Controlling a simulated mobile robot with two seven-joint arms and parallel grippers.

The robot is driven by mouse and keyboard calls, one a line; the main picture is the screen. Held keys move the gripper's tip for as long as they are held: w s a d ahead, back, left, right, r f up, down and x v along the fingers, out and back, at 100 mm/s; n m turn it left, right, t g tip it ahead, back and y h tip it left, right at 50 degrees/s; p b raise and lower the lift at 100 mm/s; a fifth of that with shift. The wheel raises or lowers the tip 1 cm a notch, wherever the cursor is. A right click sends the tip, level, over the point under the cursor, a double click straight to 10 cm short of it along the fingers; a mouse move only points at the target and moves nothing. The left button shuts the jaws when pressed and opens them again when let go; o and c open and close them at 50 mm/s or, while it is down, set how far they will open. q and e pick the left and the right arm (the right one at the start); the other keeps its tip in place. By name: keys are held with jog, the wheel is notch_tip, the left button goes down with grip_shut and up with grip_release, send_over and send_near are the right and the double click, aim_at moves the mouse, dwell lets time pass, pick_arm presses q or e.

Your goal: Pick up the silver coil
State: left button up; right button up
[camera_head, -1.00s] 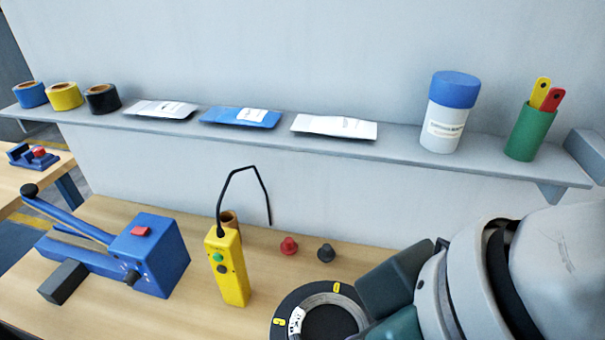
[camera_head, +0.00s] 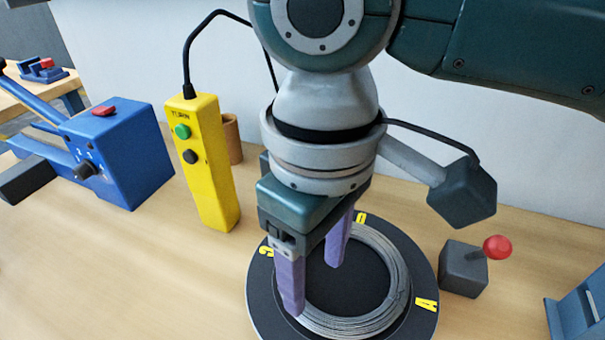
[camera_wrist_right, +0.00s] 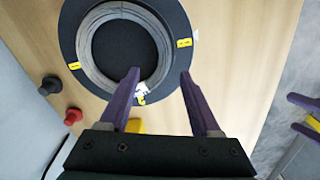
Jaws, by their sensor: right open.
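The silver coil (camera_head: 398,270), a ring of wound wire, lies flat on a black round plate (camera_head: 428,290) with yellow letter marks. It also shows in the right wrist view (camera_wrist_right: 86,45), with a white tag at its lower edge. My right gripper (camera_head: 314,286) points down over the coil's left side, purple fingers apart and empty. In the right wrist view (camera_wrist_right: 160,75) one fingertip overlaps the coil's inner side and the other lies outside it, over the plate. Whether they touch is unclear. My left gripper (camera_wrist_right: 298,114) shows only in the right wrist view at the right edge, fingers apart.
A yellow button pendant (camera_head: 208,165) with a black cable stands left of the plate, a brown roll (camera_head: 233,140) behind it. A blue machine (camera_head: 118,155) is farther left. A grey box with a red-knobbed lever (camera_head: 465,270) stands close right of the plate. The front-left tabletop is clear.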

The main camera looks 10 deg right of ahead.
aim_at(314, 315)
jog(key=f, duration=0.4)
jog(key=s+f, duration=0.1)
jog(key=f, duration=0.1)
jog(key=shift+a+f, duration=0.1)
jog(key=shift+f, duration=0.15)
jog(key=shift+w, duration=0.1)
grip_shut()
jog(key=shift+r, duration=0.1)
dwell(1.0)
